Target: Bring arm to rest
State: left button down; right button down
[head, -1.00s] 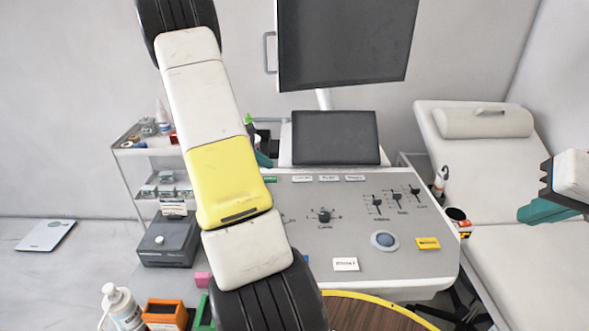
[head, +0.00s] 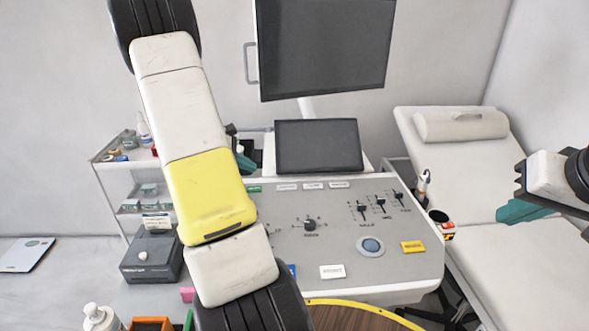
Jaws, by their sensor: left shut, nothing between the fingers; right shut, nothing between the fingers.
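My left arm (head: 210,195), white with a yellow section and black joints, stands large across the left half of the head view. My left gripper (head: 245,161) is mostly hidden behind it; only a teal part and a dark part show, in front of the back shelf area. My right gripper (head: 518,210) has teal fingers and is at the right, over the white couch. It is shut and empty, apart from other things. Neither gripper is seen holding anything.
A grey control console (head: 350,255) with a small screen (head: 318,146) and large monitor (head: 322,48) stands centrally. A couch (head: 545,265) is at right, a shelf cart (head: 112,178) and dark box (head: 150,258) at left. A bottle (head: 98,318) and round wooden surface (head: 350,318) are in front.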

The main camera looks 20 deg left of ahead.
pick_arm(q)
jog(key=s+d+r+m+g, duration=0.1)
jog(key=s+d+r+m, duration=0.2)
jog(key=d+r+m, duration=0.55)
jog(key=s+d+r+m+g, duration=0.2)
jog(key=d+r, duration=0.4)
jog(key=d, duration=0.8)
jog(key=s+d+r+m, duration=0.2)
jog(key=s+d+m, duration=0.3)
jog(key=s, duration=0.3)
jog(key=s+d+r+m+y, duration=0.1)
jog(key=s+d+r+m, duration=0.1)
jog(key=s+d+m, duration=0.3)
jog(key=s+m, duration=0.2)
jog(key=s, duration=0.1)
jog(key=shift+s+r+t+y, duration=0.15)
jog(key=shift+r+t+y, duration=0.15)
jog(key=shift+r+t, duration=0.1)
